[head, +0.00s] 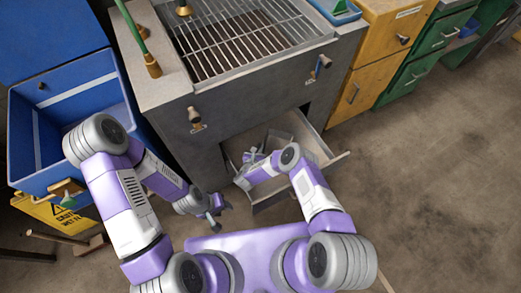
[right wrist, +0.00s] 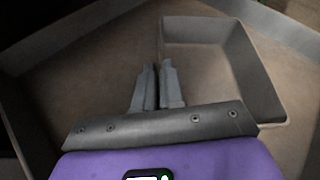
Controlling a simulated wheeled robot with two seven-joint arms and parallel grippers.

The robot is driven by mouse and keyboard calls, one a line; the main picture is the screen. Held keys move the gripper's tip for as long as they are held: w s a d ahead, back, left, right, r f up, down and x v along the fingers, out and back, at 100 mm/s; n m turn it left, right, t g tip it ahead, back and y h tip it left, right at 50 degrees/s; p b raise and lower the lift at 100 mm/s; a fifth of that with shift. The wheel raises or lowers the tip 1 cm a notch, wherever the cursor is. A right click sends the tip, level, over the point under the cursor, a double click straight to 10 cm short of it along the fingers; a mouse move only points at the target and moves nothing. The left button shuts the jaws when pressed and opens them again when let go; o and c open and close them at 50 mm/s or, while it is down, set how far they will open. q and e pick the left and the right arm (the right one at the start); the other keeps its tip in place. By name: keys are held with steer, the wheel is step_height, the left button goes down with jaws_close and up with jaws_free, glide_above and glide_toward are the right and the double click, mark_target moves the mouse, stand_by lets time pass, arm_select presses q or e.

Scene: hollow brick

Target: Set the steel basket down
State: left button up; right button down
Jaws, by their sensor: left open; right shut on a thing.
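The steel basket (right wrist: 256,75) is a shallow grey open box in the right wrist view. Its near-left wall meets my right gripper (right wrist: 156,75), whose two fingers are closed on that wall. The basket looks empty. It is within or just above the open drawer (right wrist: 85,27), and I cannot tell whether it touches the drawer floor. In the head view my right arm reaches into this drawer (head: 330,158) and largely hides the basket. My left gripper (head: 214,212) is open and empty, in front of the dark grey cabinet.
The grey cabinet (head: 265,92) has a metal grate (head: 230,40) on top. A blue bin (head: 35,150) and a yellow caution sign (head: 48,213) stand at the left. Yellow (head: 375,60) and green (head: 420,70) drawer units stand at the right. The floor at the right is clear.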

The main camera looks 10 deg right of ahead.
steer(key=shift+r, duration=0.2)
steer(key=shift+f, duration=0.15)
steer(key=c, duration=1.7)
jaws_free()
steer(key=shift+f, duration=0.1)
steer(key=o, duration=0.5)
steer(key=shift+c, duration=0.2)
